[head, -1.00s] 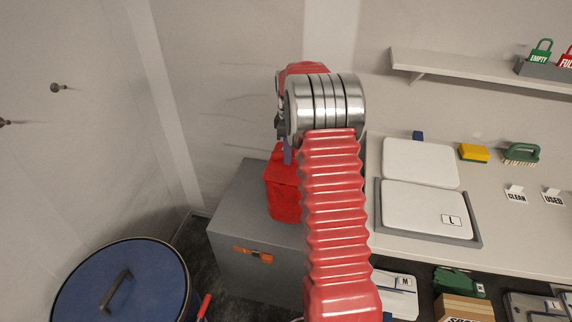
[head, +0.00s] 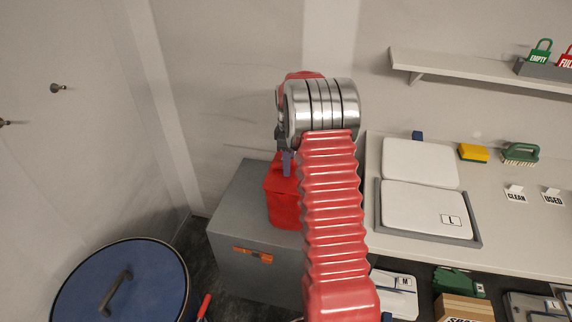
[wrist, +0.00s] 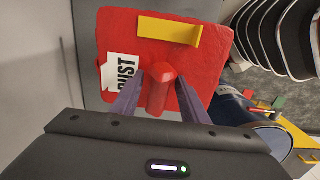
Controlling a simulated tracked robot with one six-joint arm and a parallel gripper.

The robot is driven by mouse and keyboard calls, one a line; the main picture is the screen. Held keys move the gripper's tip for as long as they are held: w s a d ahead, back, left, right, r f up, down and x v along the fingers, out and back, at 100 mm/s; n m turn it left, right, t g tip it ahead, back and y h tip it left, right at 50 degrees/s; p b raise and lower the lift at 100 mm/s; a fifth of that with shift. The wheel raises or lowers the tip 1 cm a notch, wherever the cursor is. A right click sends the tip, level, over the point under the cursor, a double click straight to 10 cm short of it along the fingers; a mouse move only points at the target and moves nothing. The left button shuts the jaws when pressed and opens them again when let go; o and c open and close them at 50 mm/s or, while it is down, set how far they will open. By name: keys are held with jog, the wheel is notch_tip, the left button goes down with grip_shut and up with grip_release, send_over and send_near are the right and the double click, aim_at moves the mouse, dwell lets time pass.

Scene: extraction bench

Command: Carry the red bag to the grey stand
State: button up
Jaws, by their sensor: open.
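The red bag (head: 284,203) sits on top of a grey box with an orange latch (head: 230,215); my arm hides its right side in the head view. In the wrist view the red bag (wrist: 205,75) shows a yellow strip, a white label partly reading "DUST" and a raised red grip. My gripper (wrist: 160,85) is open, with one finger on each side of that red grip. Contact cannot be told. In the head view my gripper (head: 286,165) is at the top of the bag. I cannot tell whether the grey box is the grey stand.
A blue-lidded drum (head: 150,285) stands at lower left. A pale bench (head: 520,235) to the right holds white packs in a grey tray (head: 472,241), a yellow sponge (head: 473,153) and a green brush (head: 520,153). A shelf (head: 450,70) is above.

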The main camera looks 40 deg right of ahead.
notch_tip(320, 180, up, 12)
dwell(0.7)
dwell(0.4)
jog(key=shift+a, duration=0.1)
